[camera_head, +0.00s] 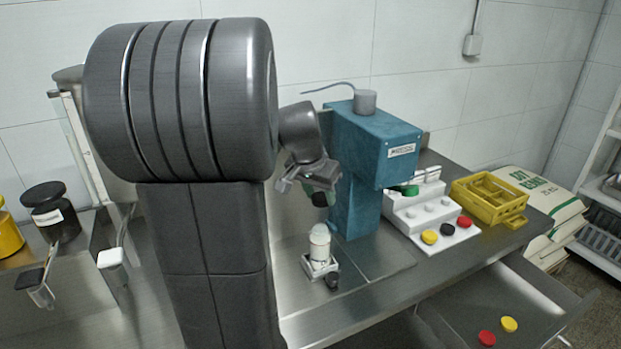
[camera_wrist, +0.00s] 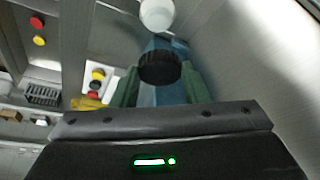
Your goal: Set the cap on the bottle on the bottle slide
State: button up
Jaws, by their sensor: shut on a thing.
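The white bottle (camera_head: 320,246) stands upright on the small bottle slide (camera_head: 313,268), in front of the teal machine. Its pale round top (camera_wrist: 157,14) shows at the top edge of the wrist view. My gripper (camera_head: 321,199) is above the bottle in the head view, apart from it. In the wrist view its green fingers (camera_wrist: 160,88) are shut on a black ribbed cap (camera_wrist: 160,68). The cap is hard to make out in the head view. The bottle lies beyond the cap in the wrist view, with a gap between them.
The teal machine (camera_head: 386,140) stands close behind the bottle. A white stepped rack (camera_head: 410,222) holds yellow, black, red and green caps. A yellow crate (camera_head: 478,208) is beside it. An open drawer (camera_head: 465,312) holds a red and a yellow cap. A black knob (camera_head: 332,281) fronts the slide.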

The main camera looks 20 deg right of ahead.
aim_at(321, 227)
jog(key=shift+w+f, duration=0.1)
jog(key=shift+w, duration=0.05)
jog(key=shift+f+b, duration=0.55)
jog(key=shift+f, duration=0.05)
jog(key=shift+f+b, duration=2.05)
jog(key=shift+f, duration=0.65)
jog(key=shift+f+b, duration=0.75)
jog(key=shift+b, duration=0.05)
jog(key=o, duration=1.6)
jog(key=shift+c, duration=0.2)
jog(key=shift+r, duration=0.1)
